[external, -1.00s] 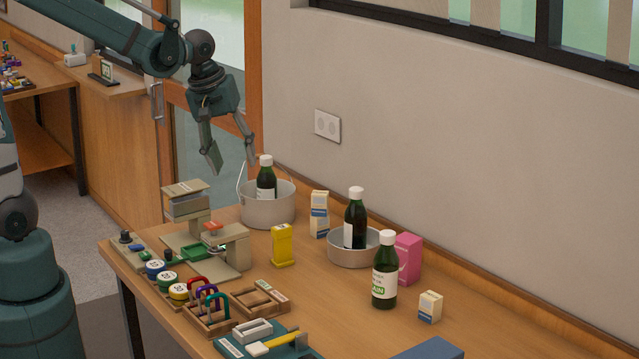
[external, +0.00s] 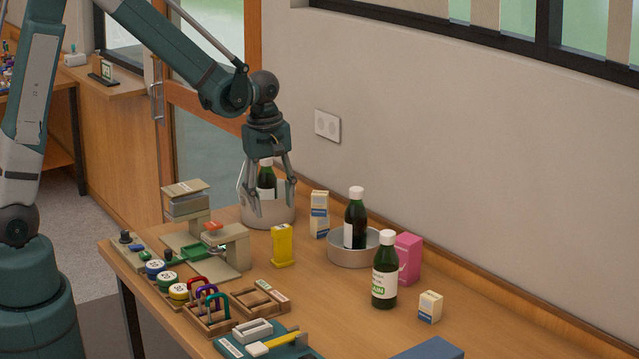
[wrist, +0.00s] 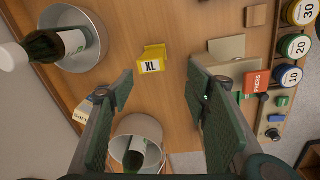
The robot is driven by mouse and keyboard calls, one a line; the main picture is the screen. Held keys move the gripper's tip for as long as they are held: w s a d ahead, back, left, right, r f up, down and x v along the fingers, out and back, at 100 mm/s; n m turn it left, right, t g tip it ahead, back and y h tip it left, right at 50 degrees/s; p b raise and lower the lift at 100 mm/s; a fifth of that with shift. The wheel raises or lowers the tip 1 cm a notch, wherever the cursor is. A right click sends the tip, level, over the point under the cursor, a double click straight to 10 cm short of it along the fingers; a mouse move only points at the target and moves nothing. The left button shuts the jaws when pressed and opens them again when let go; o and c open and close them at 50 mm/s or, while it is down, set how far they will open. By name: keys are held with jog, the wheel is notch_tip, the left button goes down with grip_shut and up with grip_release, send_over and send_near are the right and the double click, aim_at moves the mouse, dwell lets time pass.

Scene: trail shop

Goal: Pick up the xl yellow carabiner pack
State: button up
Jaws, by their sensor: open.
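The yellow carabiner pack (external: 283,246) stands upright on the table, right of the beige press. In the wrist view its top with a white XL label (wrist: 151,66) faces the camera, ahead of and between my fingers. My gripper (external: 270,205) is open and empty, pointing down. In the external view it is above and left of the pack, in front of the grey pot. In the wrist view my gripper (wrist: 160,85) shows both fingers wide apart, with bare table between them.
A grey pot (external: 268,212) with a bottle stands behind my gripper. A wooden tray (external: 213,322) holds coloured carabiners in front.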

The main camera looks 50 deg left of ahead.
aim_at(282, 226)
jog(key=w+f, duration=0.1)
jog(key=f, duration=0.1)
jog(key=w+f+n, duration=0.1)
jog(key=f, duration=0.1)
jog(key=f+n, duration=0.1)
jog(key=f, duration=0.1)
jog(key=shift+w+d+f+g, duration=0.1)
jog(key=shift+w+f+g, duration=0.1)
jog(key=shift+w+g, duration=0.2)
jog(key=shift+f, duration=0.1)
jog(key=shift+f+b, duration=0.3)
jog(key=shift+f, duration=0.9)
jog(key=shift+s+d+f, duration=0.1)
jog(key=shift+s+f, duration=0.05)
jog(key=shift+f, duration=1.15)
jog(key=shift+s+f, duration=0.1)
jog(key=shift+f, duration=1.2)
jog(key=c, duration=1.1)
